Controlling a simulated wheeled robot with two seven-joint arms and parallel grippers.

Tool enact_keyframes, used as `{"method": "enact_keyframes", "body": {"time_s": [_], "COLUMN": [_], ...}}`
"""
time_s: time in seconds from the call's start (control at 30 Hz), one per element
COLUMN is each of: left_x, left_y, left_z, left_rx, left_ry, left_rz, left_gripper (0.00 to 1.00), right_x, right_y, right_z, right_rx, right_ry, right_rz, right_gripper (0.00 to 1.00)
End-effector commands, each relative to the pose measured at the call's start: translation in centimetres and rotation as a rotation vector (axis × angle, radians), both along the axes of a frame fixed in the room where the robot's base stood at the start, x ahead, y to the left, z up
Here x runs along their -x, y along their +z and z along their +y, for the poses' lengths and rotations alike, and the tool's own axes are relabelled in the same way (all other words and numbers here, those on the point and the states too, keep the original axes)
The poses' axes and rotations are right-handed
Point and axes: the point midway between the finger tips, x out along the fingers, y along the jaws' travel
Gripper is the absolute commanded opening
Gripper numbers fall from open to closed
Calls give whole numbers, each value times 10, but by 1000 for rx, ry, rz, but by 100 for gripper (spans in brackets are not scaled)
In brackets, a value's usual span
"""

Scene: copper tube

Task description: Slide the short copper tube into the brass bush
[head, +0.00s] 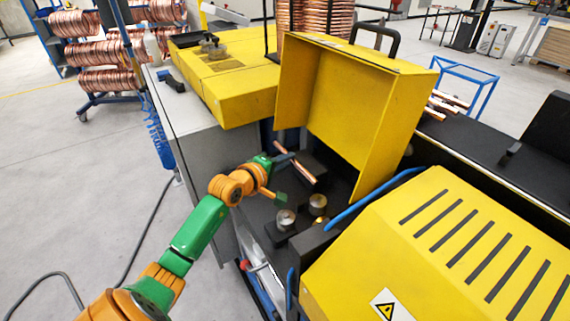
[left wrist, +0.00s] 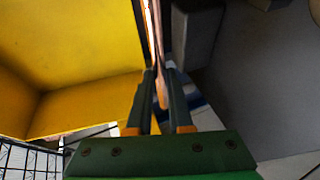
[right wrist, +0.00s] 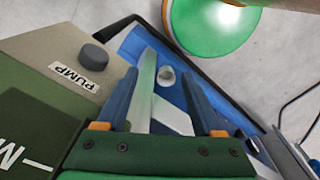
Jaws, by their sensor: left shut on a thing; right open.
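The short copper tube (head: 306,172) lies slantwise across my left gripper (head: 288,158) inside the machine opening, in the head view. In the left wrist view the tube (left wrist: 155,35) stands between the two fingers of my left gripper (left wrist: 161,80), which are shut on it. It runs away from them toward the top edge. My right gripper (right wrist: 160,78) is open and empty in the right wrist view; the head view does not show it. I cannot make out the brass bush for certain in any view.
Two round metal pieces (head: 318,203) sit below the tube in the dark opening. A raised yellow guard (head: 340,110) stands behind it, and a slotted yellow cover (head: 450,250) fills the lower right. The right wrist view shows a PUMP label (right wrist: 74,76) and a dark knob (right wrist: 93,57).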

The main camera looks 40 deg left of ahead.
Motion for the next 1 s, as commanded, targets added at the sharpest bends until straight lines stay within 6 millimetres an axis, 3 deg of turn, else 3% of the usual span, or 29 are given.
{"method": "enact_keyframes", "body": {"time_s": [0.37, 1.0], "left_x": [0, 2], "left_y": [-1, -73], "left_z": [0, 0], "left_rx": [-2, 0], "left_ry": [-2, -1], "left_rz": [-3, -2], "left_gripper": [0, 0], "right_x": [-2, 0], "right_y": [-4, -77], "right_z": [2, 1], "right_rx": [-3, -3], "right_ry": [3, 4], "right_rz": [-7, -4], "right_gripper": [69, 69]}}
